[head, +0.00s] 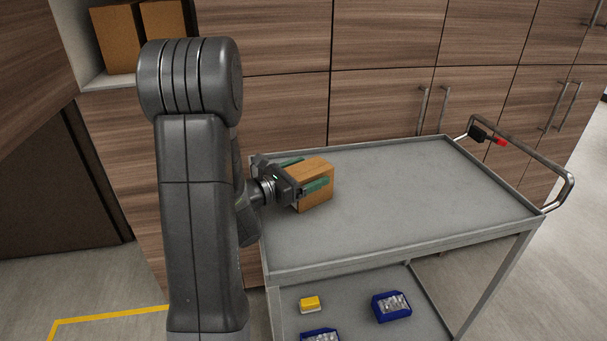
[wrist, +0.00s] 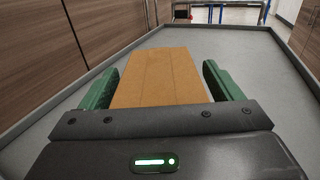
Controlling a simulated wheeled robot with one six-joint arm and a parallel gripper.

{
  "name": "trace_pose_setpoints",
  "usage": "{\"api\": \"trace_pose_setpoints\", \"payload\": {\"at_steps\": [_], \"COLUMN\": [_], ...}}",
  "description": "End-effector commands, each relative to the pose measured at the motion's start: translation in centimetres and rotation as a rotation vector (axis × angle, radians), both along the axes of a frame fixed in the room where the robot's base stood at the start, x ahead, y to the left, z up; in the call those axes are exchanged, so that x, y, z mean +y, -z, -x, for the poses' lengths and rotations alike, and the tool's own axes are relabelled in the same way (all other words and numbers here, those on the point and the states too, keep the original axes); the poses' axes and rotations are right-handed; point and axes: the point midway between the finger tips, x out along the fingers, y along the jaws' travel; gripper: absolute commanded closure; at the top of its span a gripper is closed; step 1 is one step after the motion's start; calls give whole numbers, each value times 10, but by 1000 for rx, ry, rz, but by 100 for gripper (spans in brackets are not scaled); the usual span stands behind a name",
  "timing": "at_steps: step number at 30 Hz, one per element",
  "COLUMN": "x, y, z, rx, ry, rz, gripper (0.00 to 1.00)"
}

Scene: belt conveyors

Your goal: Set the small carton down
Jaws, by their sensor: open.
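The small carton (head: 313,184) is a brown box resting on the grey top shelf of a cart (head: 420,190), near its left end. In the wrist view the carton (wrist: 158,75) lies between the two green fingers. My gripper (head: 304,174) is open around the carton, one finger on each side. In the wrist view my gripper (wrist: 160,85) shows a gap on both sides of the carton, wider at the right finger. The carton's underside is hidden.
The cart top is otherwise clear, with a raised rim. Its lower shelf holds a yellow box (head: 310,304) and blue bins (head: 391,306). A push handle (head: 525,160) is at the right. Wooden cabinets (head: 380,50) stand behind; two cartons (head: 140,35) sit in a niche.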

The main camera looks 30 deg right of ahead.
Motion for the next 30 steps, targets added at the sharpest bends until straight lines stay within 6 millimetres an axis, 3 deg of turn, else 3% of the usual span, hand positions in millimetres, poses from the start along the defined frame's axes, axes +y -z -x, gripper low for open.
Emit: {"api": "trace_pose_setpoints", "payload": {"at_steps": [4, 21, 30], "x": [2, 93, 117], "y": [-4, -2, -3], "z": [0, 7, 10], "rx": [0, 0, 0], "ry": [-1, -5, -2], "rz": [0, 0, 0], "gripper": [15, 15, 15]}}
